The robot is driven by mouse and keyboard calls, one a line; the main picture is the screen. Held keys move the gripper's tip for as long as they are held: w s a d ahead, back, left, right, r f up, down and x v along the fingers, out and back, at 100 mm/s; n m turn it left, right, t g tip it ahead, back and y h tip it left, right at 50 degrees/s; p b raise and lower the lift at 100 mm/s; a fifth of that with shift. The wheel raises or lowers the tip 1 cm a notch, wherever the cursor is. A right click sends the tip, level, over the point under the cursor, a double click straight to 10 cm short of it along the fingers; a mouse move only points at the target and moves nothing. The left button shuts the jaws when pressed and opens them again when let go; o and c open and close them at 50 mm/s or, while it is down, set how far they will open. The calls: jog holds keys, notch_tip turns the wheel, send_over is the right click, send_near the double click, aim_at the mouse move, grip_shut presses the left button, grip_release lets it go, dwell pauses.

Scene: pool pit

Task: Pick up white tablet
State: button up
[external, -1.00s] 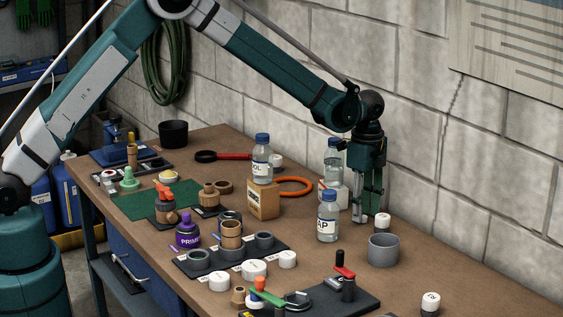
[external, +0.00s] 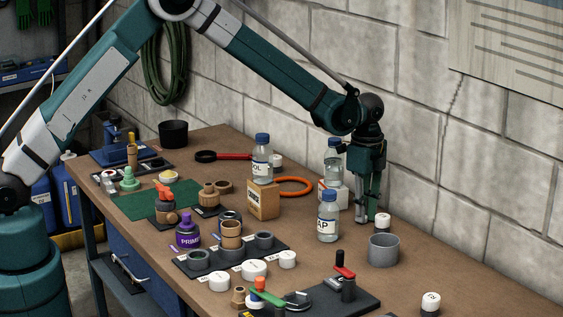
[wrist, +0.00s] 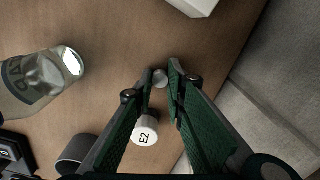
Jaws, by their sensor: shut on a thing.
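My gripper (wrist: 162,77) points down at the back right of the bench, and its tips are close together. A small pale round piece, apparently the white tablet (wrist: 160,79), shows between the fingertips in the wrist view. The fingers are shut on it, low at the bench top. In the external view my gripper (external: 366,219) hides the tablet.
A white-capped piece marked E2 (wrist: 145,131) stands beside the fingers; it also shows externally (external: 382,219). A grey cup (external: 383,250) and a clear bottle (external: 328,216) are near. A white box (external: 334,194) and the block wall (external: 450,190) stand behind.

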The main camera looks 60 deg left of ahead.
notch_tip(320, 180, up, 10)
dwell(0.9)
jog(key=shift+d, duration=0.1)
dwell(0.5)
